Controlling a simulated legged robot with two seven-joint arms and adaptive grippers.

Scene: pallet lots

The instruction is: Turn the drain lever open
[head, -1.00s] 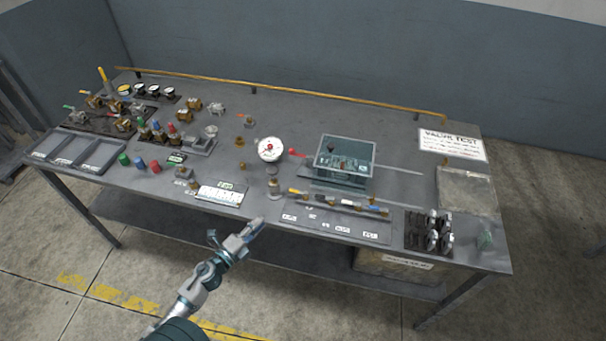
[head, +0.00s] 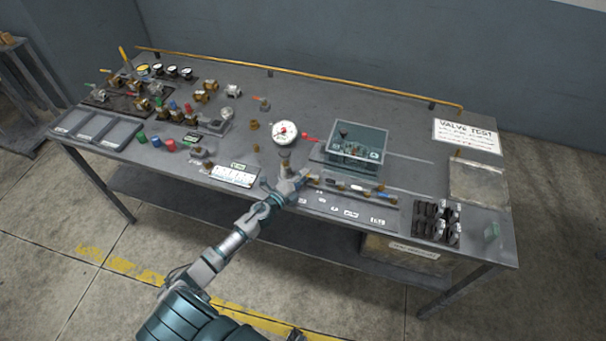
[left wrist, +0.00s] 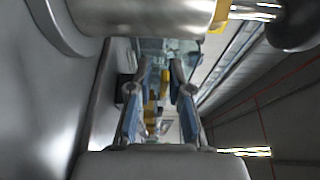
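A red-handled lever (head: 311,138) sticks out to the right of the round white gauge (head: 284,133) on the bench; I cannot tell whether it is the drain lever. My left gripper (head: 302,178) is over the front part of the bench, just below the gauge and beside its stem, and hides the gauge's foot. In the left wrist view its two blue-padded fingers (left wrist: 162,72) stand apart, with blurred yellow and blue parts beyond them. No hold on anything shows. My right gripper cannot be made out.
A clear-walled box (head: 356,146) stands right of the gauge. A row of coloured handles (head: 352,188) lies in front of it. Several valves and caps fill the bench's left side. Dark clamps (head: 436,221) stand front right. The bench top (head: 300,100) is bare behind the gauge.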

